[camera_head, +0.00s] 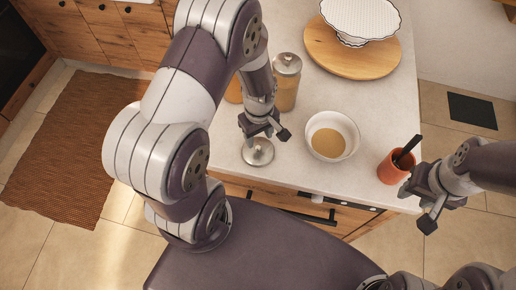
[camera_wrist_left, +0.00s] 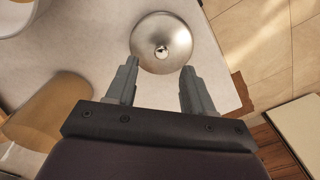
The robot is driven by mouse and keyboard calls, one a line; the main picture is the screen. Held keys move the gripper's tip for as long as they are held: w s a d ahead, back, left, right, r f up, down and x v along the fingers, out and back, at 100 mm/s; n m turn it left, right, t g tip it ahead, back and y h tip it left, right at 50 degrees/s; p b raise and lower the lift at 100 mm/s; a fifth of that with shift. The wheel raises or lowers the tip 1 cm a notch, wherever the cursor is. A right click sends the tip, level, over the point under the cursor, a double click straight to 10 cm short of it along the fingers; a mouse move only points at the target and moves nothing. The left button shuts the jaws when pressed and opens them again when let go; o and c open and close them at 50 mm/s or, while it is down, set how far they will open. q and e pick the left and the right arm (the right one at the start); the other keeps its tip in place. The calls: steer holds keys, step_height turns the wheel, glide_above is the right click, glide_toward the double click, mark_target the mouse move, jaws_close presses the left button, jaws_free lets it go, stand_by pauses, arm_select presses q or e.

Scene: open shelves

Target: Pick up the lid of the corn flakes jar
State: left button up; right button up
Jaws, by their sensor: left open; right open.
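A round silver metal lid with a small knob (camera_head: 258,152) lies on the counter near its front edge. In the left wrist view the lid (camera_wrist_left: 162,42) is just beyond the fingertips. My left gripper (camera_head: 263,130) is open, empty and above the counter close to the lid; its two fingers (camera_wrist_left: 158,75) point toward the lid with a gap between them. A jar with golden contents (camera_head: 234,92) is mostly hidden behind my left arm. Beside it stands a jar with a metal lid on (camera_head: 287,82). My right gripper (camera_head: 417,207) is open and empty at the counter's right front.
A white bowl with tan contents (camera_head: 332,135) stands right of the lid. An orange cup with a dark utensil (camera_head: 392,172) stands near the right edge. A wooden board (camera_head: 330,52) with white dishes (camera_head: 362,18) is at the back. The counter's front edge is close to the lid.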

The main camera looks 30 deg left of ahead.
mark_target(258, 147)
arm_select(q)
step_height(258, 147, down, 5)
steer(key=shift+s+f+p, duration=0.1)
steer(key=shift+s+p, duration=0.05)
steer(key=shift+p, duration=0.65)
steer(key=shift+a+f, duration=0.1)
steer(key=shift+f, duration=0.15)
steer(key=c, duration=0.5)
jaws_close()
steer(key=shift+r, duration=0.1)
